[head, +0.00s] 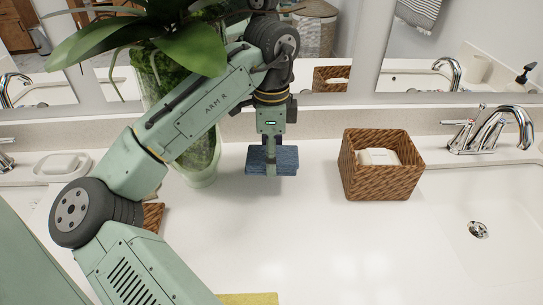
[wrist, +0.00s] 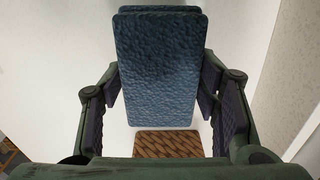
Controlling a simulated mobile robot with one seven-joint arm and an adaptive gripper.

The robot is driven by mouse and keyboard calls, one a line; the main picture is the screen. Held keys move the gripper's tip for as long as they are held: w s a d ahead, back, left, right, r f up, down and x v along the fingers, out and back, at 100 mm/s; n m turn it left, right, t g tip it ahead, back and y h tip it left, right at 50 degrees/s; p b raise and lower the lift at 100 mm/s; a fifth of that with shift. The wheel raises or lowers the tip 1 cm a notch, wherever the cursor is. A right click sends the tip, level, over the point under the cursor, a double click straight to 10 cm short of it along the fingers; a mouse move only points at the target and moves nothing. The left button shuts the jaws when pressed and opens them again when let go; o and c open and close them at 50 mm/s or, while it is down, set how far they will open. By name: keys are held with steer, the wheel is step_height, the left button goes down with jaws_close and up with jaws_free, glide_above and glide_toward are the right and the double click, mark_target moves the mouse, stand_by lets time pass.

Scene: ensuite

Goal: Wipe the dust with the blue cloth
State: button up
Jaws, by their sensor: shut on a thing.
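The blue cloth (head: 272,160) is a folded, textured pad held level below my gripper (head: 271,146), over the white counter near the mirror. In the wrist view, the blue cloth (wrist: 158,70) fills the middle, between the two fingers of my gripper (wrist: 160,100). My gripper is shut on it. Whether the cloth touches the counter is hard to tell. I make out no dust on the visible counter; any under the cloth or behind my arm is hidden.
A wicker basket (head: 382,170) with a white item inside stands right of the cloth. A potted plant (head: 203,160) stands close on the left, partly behind my arm. A sink (head: 490,235) with a chrome faucet is at right. The middle front counter is clear; a yellow item (head: 248,299) shows at the bottom edge.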

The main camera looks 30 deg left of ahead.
steer(key=shift+r, duration=1.5)
